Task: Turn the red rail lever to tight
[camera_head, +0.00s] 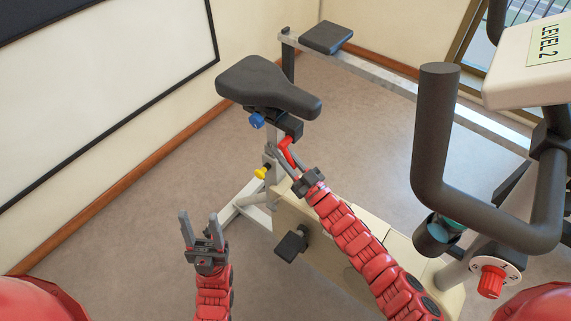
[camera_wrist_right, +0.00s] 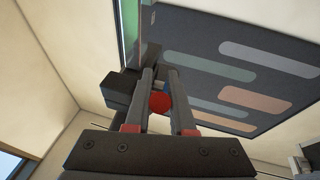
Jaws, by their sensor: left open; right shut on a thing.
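The red rail lever (camera_head: 287,151) is under the black bike saddle (camera_head: 268,87), at the seat rail in the head view. My right gripper (camera_head: 281,160) is at the lever, with its fingers on either side of it. In the right wrist view the lever's round red end (camera_wrist_right: 159,103) shows between the fingers of my right gripper (camera_wrist_right: 165,100). It is shut on the lever. My left gripper (camera_head: 202,227) is open and empty, pointing up, well to the left of the bike. Any tight or loose marking is not visible.
A blue knob (camera_head: 257,120) sits under the saddle and a yellow knob (camera_head: 262,172) on the seat post. Dark handlebars (camera_head: 435,150) and a red dial (camera_head: 491,281) stand on the right. A pedal (camera_head: 292,243) is below my right arm. The floor at left is clear.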

